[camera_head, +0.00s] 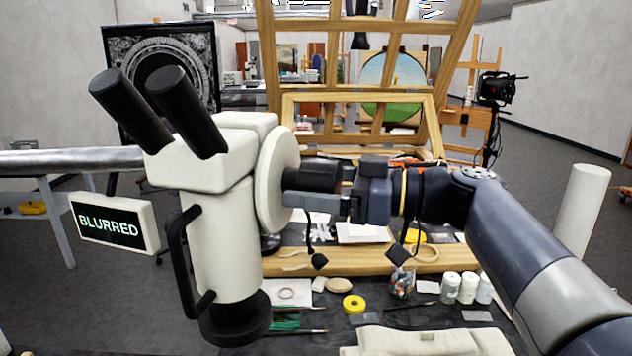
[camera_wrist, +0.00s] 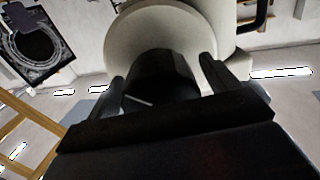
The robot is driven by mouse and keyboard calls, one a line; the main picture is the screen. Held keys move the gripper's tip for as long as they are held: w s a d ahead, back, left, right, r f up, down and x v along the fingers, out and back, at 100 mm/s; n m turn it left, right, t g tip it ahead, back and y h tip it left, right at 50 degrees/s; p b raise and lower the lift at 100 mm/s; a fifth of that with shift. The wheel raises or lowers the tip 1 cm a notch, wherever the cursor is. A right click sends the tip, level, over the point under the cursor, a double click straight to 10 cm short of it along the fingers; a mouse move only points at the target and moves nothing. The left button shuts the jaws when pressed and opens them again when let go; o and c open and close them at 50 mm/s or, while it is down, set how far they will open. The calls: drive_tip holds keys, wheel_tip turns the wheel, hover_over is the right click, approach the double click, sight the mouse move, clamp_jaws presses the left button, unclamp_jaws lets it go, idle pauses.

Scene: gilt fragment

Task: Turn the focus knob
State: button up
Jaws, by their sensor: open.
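The white microscope (camera_head: 222,225) with black twin eyepieces stands at the left in the head view. Its round white disc (camera_head: 280,180) faces right and bears the black focus knob (camera_head: 318,175). A small sign (camera_head: 113,221) beside the microscope reads "BLURRED". My gripper (camera_head: 312,197) reaches in from the right at the knob, with a finger across its near side. In the wrist view the knob (camera_wrist: 162,72) lies between the two spread fingers of my gripper (camera_wrist: 160,78). Whether either finger touches the knob, I cannot tell.
Below is a dark worktop with a yellow tape roll (camera_head: 354,304), several white jars (camera_head: 468,288) and a glass of coloured bits (camera_head: 401,283). A wooden easel frame (camera_head: 268,60) stands behind. A white cylinder (camera_head: 582,212) is at the right, beyond my arm.

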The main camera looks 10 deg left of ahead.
drive_tip(key=shift+c, duration=0.5)
drive_tip(key=c, duration=0.9)
drive_tip(key=shift+f+m+b, duration=0.1)
drive_tip(key=shift+m+b, duration=0.55)
drive_tip(key=shift+m, duration=0.25)
drive_tip(key=shift+s+m+b, duration=0.1)
drive_tip(key=shift+m+b, duration=0.4)
drive_tip(key=shift+m, duration=1.4)
